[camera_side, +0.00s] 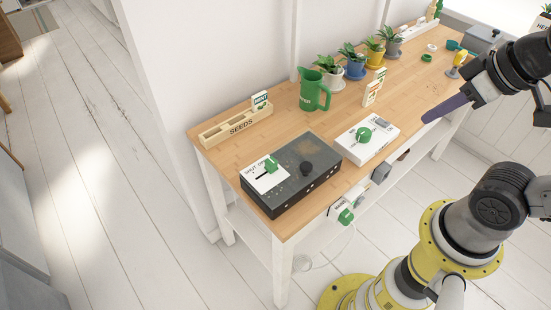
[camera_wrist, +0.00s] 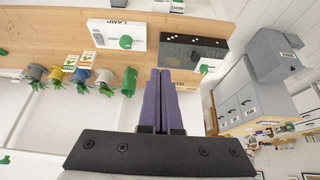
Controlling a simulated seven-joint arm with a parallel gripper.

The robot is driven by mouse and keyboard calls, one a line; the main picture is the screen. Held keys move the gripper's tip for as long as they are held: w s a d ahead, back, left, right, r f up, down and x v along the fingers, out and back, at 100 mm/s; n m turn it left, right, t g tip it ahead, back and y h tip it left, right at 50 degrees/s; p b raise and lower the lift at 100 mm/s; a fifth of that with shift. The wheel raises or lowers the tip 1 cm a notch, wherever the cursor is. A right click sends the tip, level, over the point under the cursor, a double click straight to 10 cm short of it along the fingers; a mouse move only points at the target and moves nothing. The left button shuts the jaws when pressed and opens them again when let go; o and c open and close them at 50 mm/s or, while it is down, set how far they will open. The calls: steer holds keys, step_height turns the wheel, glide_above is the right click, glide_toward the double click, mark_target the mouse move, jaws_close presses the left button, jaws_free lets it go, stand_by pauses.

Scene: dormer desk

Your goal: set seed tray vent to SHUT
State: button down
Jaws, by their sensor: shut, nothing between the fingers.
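The seed tray is a dark box (camera_side: 295,184) at the front left of the wooden desk in the side view; it also shows in the wrist view (camera_wrist: 190,48). Its white vent plate (camera_side: 259,181) is marked SHUT at the left and OPEN at the right. The green vent slider (camera_side: 271,164) stands toward the OPEN end of a dark slot. In the wrist view the slider (camera_wrist: 204,69) is small, to the right of my fingers. My gripper (camera_side: 424,118) has purple fingers, closed together and empty, over the desk's right part, well away from the tray. It also shows in the wrist view (camera_wrist: 160,71).
A white lamp box (camera_side: 358,145) with a green knob (camera_side: 364,135) lies between the tray and my gripper. A green jug (camera_side: 312,92), a seed box (camera_side: 238,125) and several potted plants (camera_side: 354,68) line the back.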

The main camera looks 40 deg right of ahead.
steer(key=c, duration=1.6)
jaws_free()
steer(key=c, duration=1.1)
jaws_free()
steer(key=o, duration=0.5)
steer(key=w+r+m, duration=0.1)
steer(key=w+r, duration=0.3)
steer(key=shift+w+a+r+m, duration=0.15)
steer(key=shift+a+r+m, duration=0.2)
steer(key=shift+m, duration=0.05)
steer(key=n+g, duration=0.2)
steer(key=g, duration=0.4)
glide_above(271, 160)
step_height(271, 160, down, 12)
steer(key=r, duration=0.1)
step_height(271, 160, down, 14)
steer(key=shift+r, duration=0.15)
